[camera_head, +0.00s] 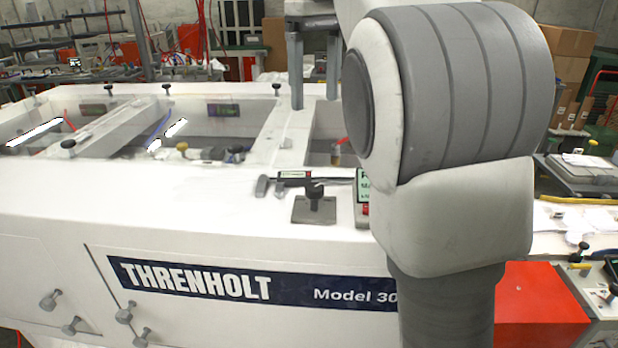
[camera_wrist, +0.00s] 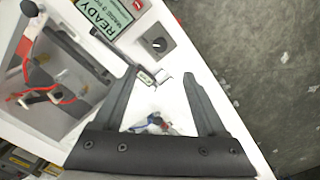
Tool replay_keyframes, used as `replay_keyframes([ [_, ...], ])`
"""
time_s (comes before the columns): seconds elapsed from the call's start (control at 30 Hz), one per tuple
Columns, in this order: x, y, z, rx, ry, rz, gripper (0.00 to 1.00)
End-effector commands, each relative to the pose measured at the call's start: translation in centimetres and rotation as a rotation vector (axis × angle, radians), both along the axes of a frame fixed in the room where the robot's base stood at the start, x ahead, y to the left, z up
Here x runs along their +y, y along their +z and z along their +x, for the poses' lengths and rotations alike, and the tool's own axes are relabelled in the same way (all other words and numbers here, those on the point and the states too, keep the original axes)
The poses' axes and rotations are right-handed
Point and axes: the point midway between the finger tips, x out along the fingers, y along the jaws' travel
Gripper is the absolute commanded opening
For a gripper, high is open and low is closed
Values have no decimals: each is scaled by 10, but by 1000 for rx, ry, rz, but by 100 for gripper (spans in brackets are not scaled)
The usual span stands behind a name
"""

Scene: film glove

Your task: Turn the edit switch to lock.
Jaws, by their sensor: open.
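A black rotary knob on a dark square plate (camera_wrist: 157,44) is on the white machine top in the wrist view, with a short white mark on its face. It also appears in the head view as a knob on a grey plate (camera_head: 314,208). I take it as the edit switch, but no lettering by it is readable. My gripper (camera_wrist: 159,74) is open and empty, its fingertips apart from the knob. In the head view my gripper (camera_head: 314,102) points down above and behind the knob.
A green READY display (camera_wrist: 100,18) stands beside the knob. Open bays (camera_head: 230,110) lie behind.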

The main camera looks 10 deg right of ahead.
Motion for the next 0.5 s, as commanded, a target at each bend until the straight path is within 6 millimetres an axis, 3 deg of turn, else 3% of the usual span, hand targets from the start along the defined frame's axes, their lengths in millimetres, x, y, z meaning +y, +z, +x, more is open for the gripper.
replay_keyframes([
  [0.5, 0, -105, -1, 1, 1, 0, 74],
])
